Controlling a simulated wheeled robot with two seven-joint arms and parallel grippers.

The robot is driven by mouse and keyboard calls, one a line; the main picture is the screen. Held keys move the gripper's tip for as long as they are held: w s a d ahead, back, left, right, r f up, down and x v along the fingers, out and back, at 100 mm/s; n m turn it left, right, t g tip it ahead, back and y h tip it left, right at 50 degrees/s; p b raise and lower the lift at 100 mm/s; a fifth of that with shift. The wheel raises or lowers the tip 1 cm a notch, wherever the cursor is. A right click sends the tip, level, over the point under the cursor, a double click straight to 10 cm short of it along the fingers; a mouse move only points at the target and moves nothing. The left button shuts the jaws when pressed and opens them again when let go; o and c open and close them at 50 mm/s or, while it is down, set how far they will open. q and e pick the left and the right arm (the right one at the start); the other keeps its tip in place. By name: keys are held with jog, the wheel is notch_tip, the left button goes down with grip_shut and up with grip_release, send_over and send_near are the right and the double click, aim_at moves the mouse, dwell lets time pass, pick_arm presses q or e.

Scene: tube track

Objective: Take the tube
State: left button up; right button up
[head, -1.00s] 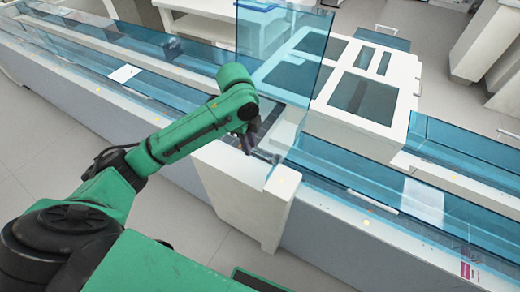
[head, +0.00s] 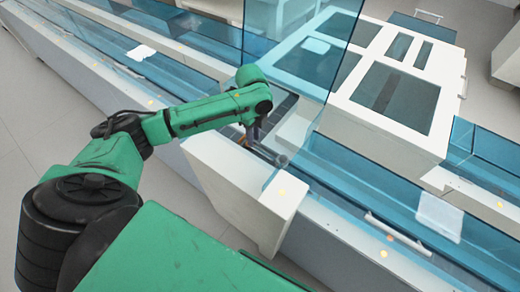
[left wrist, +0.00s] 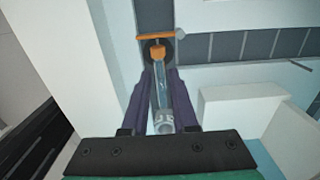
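The clear, bluish tube (left wrist: 161,98) shows in the left wrist view. It lies between the two dark purple fingers of my left gripper (left wrist: 160,84), with one round end towards the camera. Its far end meets an orange piece (left wrist: 155,42) over a dark round opening. The fingers stand close along both sides of the tube; whether they press on it I cannot tell. In the head view my left gripper (head: 253,138) points down over the track beside the glass panel, and the tube is too small to make out. My right gripper is not in view.
An upright blue glass panel (head: 300,60) stands right beside my left gripper. A white machine with dark windows (head: 398,98) is behind it. Blue-walled tracks (head: 375,195) run to both sides, and a white block (head: 240,190) stands in front. Grey floor is clear at left.

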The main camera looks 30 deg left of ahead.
pick_arm(q)
notch_tip(320, 180, down, 3)
jog(key=shift+d+f, duration=0.15)
jog(key=shift+f, duration=0.05)
grip_shut()
jog(key=shift+s, duration=0.1)
jog(key=shift+r, duration=0.15)
notch_tip(320, 180, up, 20)
jog(key=shift+p, duration=0.45)
